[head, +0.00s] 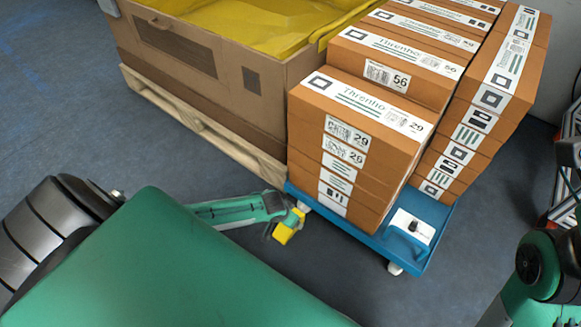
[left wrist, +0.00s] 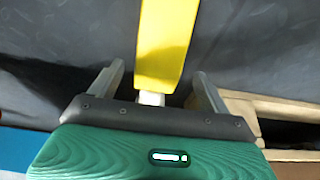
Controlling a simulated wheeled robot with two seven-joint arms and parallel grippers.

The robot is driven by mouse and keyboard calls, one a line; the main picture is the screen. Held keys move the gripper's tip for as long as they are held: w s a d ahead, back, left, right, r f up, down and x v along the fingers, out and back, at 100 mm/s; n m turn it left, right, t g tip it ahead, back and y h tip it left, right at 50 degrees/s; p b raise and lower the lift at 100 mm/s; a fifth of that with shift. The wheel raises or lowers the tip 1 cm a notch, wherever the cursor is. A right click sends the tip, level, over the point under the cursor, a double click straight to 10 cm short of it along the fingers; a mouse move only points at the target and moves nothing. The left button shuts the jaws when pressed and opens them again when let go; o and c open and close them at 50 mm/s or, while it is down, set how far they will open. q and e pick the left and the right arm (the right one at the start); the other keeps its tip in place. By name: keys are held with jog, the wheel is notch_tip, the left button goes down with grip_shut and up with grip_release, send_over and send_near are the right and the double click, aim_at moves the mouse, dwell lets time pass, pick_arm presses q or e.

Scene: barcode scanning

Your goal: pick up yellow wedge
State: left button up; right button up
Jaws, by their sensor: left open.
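The yellow wedge (head: 288,228) is on the floor by the near corner of the blue wheeled platform, partly hidden by my left gripper (head: 278,212). In the left wrist view, the yellow wedge (left wrist: 166,42) runs from the top edge down to between the two fingers of my left gripper (left wrist: 160,72). The fingers are open, with a gap visible on each side of the wedge. A small white part shows at the wedge's lower end. My right arm shows at the right edge of the head view, but its gripper is not in view.
The blue platform (head: 372,240) carries stacked brown boxes (head: 345,130) and has a caster near the wedge. A wooden pallet (head: 205,128) with a large cardboard bin (head: 190,62) stands to the left. A rack (head: 569,190) is at the right edge. Floor in front is clear.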

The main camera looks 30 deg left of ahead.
pick_arm(q)
jog(key=shift+b+x, duration=0.95)
jog(key=shift+x, duration=0.7)
jog(key=shift+s+d, duration=0.1)
jog(key=c, duration=1.2)
